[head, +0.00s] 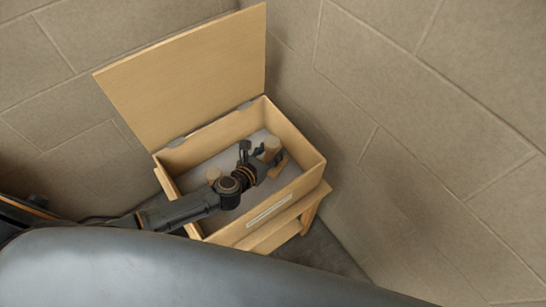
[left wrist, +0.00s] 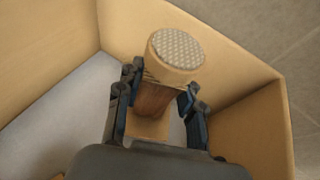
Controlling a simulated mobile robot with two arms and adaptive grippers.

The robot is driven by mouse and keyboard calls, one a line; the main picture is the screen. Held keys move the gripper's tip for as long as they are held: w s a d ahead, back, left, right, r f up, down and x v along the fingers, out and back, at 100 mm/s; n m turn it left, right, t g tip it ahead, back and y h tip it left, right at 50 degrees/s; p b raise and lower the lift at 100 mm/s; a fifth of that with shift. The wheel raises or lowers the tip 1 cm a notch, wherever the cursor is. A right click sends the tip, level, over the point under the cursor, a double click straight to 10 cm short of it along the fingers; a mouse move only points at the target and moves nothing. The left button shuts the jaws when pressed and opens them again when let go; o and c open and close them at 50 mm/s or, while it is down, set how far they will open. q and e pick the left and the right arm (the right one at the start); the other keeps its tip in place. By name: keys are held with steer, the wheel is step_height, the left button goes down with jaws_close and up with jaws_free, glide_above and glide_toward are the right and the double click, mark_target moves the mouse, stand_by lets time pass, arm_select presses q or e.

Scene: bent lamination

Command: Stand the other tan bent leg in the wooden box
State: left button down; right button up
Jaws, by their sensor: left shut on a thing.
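The wooden box (head: 220,130) stands with its lid open. My left gripper (head: 264,156) is inside it, toward the right end, shut on a tan bent leg (head: 272,145). In the left wrist view that leg (left wrist: 178,50) is upright between the two fingers (left wrist: 160,84), its round, textured end facing up. Its lower part is partly hidden by my gripper, and I cannot tell if it touches the floor of the box. My right gripper is not in view.
The open lid (head: 190,75) rises at the back of the box. The box rests on a wooden stand (head: 310,212) in a corner between stone-tiled walls (head: 420,130). The grey box floor (left wrist: 50,120) is bare left of the held leg.

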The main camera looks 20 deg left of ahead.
mark_target(271, 158)
arm_select(q)
steer(key=shift+w+f, duration=0.25)
steer(key=shift+f, duration=0.05)
steer(key=shift+w+d+f+b, duration=0.1)
steer(key=shift+w+f+b, duration=0.1)
steer(key=shift+f+b, duration=1.15)
steer(key=shift+f+p, duration=0.3)
steer(key=shift+f, duration=0.05)
steer(key=shift+f, duration=0.2)
steer(key=c, duration=0.8)
jaws_free()
steer(key=shift+c, duration=0.2)
steer(key=shift+r, duration=0.35)
steer(key=p+v, duration=0.1)
steer(key=v, duration=0.6)
steer(key=shift+s+f, duration=0.1)
steer(key=shift+s, duration=0.2)
